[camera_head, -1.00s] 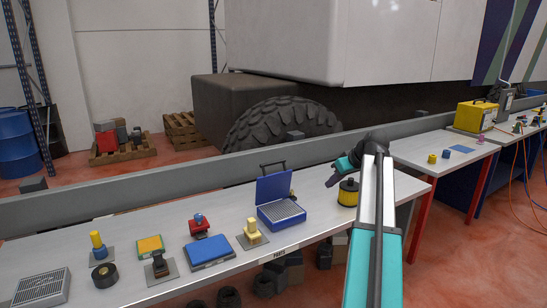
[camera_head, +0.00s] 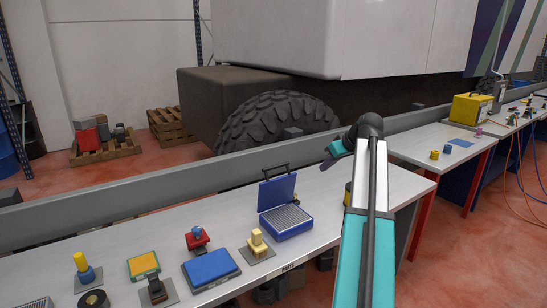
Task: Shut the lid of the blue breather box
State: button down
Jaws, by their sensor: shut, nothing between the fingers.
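The blue breather box (camera_head: 287,222) stands on the white bench near its front edge. Its blue lid (camera_head: 277,192) stands open, nearly upright, at the back of the box. A pale ribbed or gridded surface shows inside. A dark handle shape rises behind the lid. My gripper (camera_head: 325,166) is shut and empty. In the picture it is to the right of the lid and above the box, apart from both. Its fingertips point down and left, and they are small and dark in this view.
A yellow-and-black canister (camera_head: 348,194) is partly hidden by my arm. Left of the box are a yellow part on a plate (camera_head: 258,245), a blue flat block (camera_head: 211,267) and a red part (camera_head: 197,238). A grey rail (camera_head: 150,195) runs behind the bench.

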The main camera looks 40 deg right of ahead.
aim_at(279, 190)
jog(key=i, duration=0.9)
jog(key=u, duration=0.05)
